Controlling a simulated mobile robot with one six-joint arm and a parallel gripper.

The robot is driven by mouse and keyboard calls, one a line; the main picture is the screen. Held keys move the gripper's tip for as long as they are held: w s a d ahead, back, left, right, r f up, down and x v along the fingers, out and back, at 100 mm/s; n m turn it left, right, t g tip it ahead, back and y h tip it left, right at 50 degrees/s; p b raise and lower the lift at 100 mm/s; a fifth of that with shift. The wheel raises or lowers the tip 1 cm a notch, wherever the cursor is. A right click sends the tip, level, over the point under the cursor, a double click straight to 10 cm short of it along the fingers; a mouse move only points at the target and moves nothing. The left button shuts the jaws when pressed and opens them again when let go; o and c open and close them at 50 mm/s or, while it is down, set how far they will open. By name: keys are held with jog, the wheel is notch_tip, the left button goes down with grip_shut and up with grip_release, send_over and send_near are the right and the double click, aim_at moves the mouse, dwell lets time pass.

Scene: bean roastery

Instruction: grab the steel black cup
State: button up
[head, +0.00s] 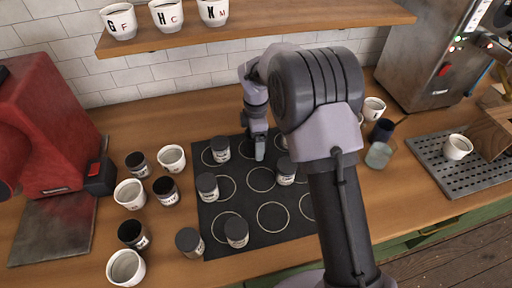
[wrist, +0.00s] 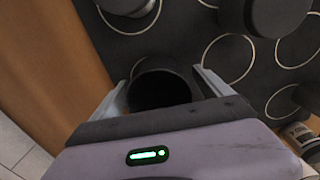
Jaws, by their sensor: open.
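A round black cup (wrist: 158,90) with a dark inside sits between the two fingers of my gripper (wrist: 165,82) in the wrist view. The fingers stand apart on either side of it, and I cannot tell whether they touch it. Its near side is hidden by my gripper body. In the head view my gripper (head: 257,146) points down over the back part of the black mat (head: 232,220), and the cup there is mostly hidden by it. My gripper is open.
Several grey-lidded labelled jars stand on the mat's rings, one close left of my gripper (head: 219,150) and one to the right (head: 286,171). White cups and dark jars stand at left. A dark blue cup (head: 381,131) and a glass (head: 378,155) stand at right. A shelf (head: 260,20) hangs behind.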

jog(key=shift+f, duration=0.15)
jog(key=shift+c, duration=1.1)
jog(key=c, duration=1.3)
